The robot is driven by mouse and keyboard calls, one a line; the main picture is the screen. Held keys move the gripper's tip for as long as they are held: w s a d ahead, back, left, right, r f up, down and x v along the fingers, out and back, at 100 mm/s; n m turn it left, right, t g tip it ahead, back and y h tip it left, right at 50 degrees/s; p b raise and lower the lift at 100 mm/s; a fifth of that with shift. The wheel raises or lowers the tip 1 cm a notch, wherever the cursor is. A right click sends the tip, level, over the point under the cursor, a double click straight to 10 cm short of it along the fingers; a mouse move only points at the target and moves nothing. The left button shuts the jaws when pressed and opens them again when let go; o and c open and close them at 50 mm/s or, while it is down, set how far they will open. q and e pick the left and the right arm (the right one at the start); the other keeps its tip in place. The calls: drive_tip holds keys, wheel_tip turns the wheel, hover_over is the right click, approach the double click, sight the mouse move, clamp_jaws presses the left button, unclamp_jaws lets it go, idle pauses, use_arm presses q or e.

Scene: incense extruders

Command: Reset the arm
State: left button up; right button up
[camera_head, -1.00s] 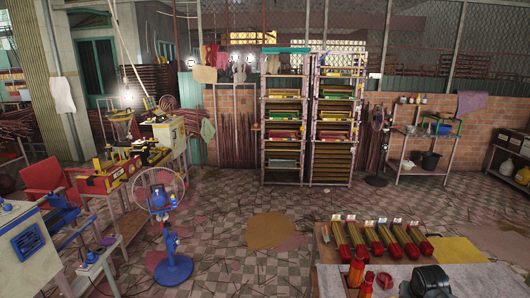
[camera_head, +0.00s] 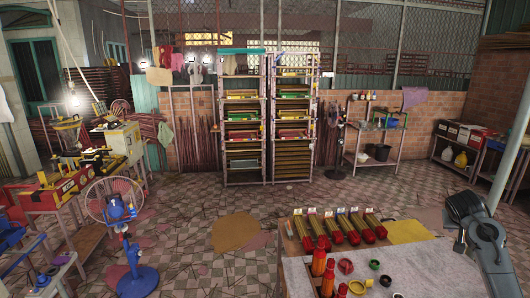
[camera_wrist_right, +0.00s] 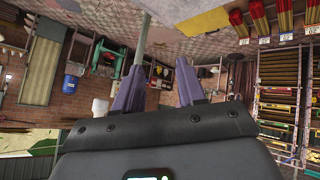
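My right arm (camera_head: 484,240) rises at the right edge of the work table in the head view, with its dark upper part bent over. My right gripper (camera_wrist_right: 160,78) shows in the right wrist view with its two purple-grey fingers apart. Nothing is between the fingers, and they point into open space. The right gripper's fingertips cannot be made out in the head view. My left arm and left gripper are in no frame.
The grey-topped table (camera_head: 425,270) holds incense bundles (camera_head: 338,228), red bottles (camera_head: 319,256) and small round lids (camera_head: 374,264). A blue fan (camera_head: 133,255) and yellow machines (camera_head: 120,140) stand left. Shelf racks (camera_head: 243,125) stand behind. The tiled floor between has free room.

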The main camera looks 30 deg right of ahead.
wheel_tip(320, 180, up, 3)
drive_tip(key=s+d, duration=0.2)
drive_tip(key=w+a+f+n+h, duration=0.1)
drive_tip(key=w+a+f+n, duration=0.15)
drive_tip(key=a, duration=0.25)
drive_tip(key=w+a+f+n+t+h, duration=0.1)
drive_tip(key=a+f+n, duration=0.15)
drive_tip(key=a, duration=0.25)
drive_tip(key=w+a+f+n+h, duration=0.1)
drive_tip(key=w+a+f+n, duration=0.15)
drive_tip(key=a, duration=0.25)
drive_tip(key=s+a+f+n+t+y, duration=0.25)
drive_tip(key=a+f+n, duration=0.35)
drive_tip(key=a+f, duration=0.7)
drive_tip(key=s+a+f+n+g+y, duration=0.1)
drive_tip(key=s+a+f+y, duration=0.15)
drive_tip(key=s+a, duration=0.45)
drive_tip(key=s+a+f+n+y, duration=0.1)
drive_tip(key=s+a+f+y, duration=0.2)
drive_tip(key=a, duration=0.9)
drive_tip(key=s+a+f+g+y, duration=0.1)
drive_tip(key=s+a+f+y, duration=0.1)
drive_tip(key=s+a+f, duration=0.55)
drive_tip(key=w+a+r+m+y, duration=0.2)
drive_tip(key=a+r+m, duration=0.1)
drive_tip(key=a, duration=0.6)
wheel_tip(320, 180, up, 23)
drive_tip(key=p, duration=2.3)
drive_tip(key=shift+d+f, duration=0.15)
drive_tip(key=shift+d, duration=0.05)
